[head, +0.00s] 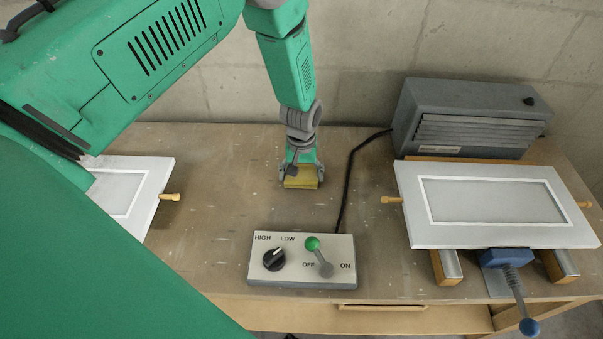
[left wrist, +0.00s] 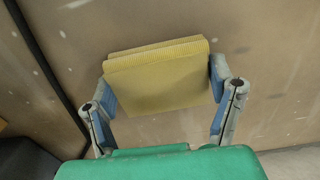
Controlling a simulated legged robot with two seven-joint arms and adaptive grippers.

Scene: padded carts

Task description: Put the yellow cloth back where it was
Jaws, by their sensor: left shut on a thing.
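The yellow cloth (head: 300,184) is a folded, block-like pad at the middle of the workbench, behind the control box. In the left wrist view the cloth (left wrist: 160,80) sits between both blue-padded fingers. My left gripper (head: 301,174) points down and is shut on the cloth, with a finger at each side. I cannot tell whether the cloth touches the bench top or hangs just above it. My right gripper is not in view.
A control box (head: 302,278) with a knob and green-tipped lever stands in front. A grey louvred heater (head: 465,117) stands back right, its black cable (head: 350,172) right of the cloth. White framed panels (head: 412,208) lie at both sides; a blue clamp (head: 506,258) is front right.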

